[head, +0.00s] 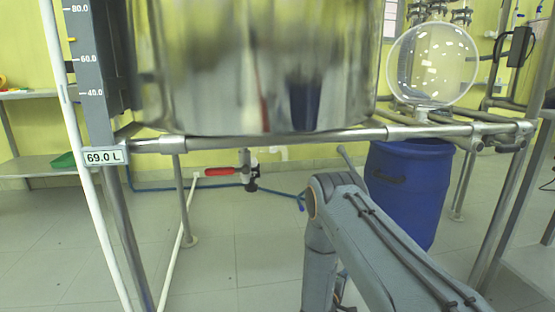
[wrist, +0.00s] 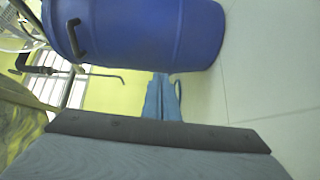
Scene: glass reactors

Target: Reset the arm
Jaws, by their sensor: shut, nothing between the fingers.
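My arm (head: 365,240) rises from the bottom right of the head view. It bends at an elbow below the steel vessel, and its forearm drops toward the floor. My gripper is mostly hidden behind the arm in the head view. In the wrist view, the narrow blue fingers of my gripper (wrist: 162,84) lie close together, shut and empty. They point toward the blue drum (wrist: 150,30), with the pale floor to their right.
The steel vessel (head: 255,70) sits above a metal frame rail (head: 330,136). A red-handled valve (head: 232,172) hangs under it. The blue drum (head: 410,190) stands right of my elbow. A glass globe (head: 432,65) is above it. Tiled floor (head: 235,255) is clear at left.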

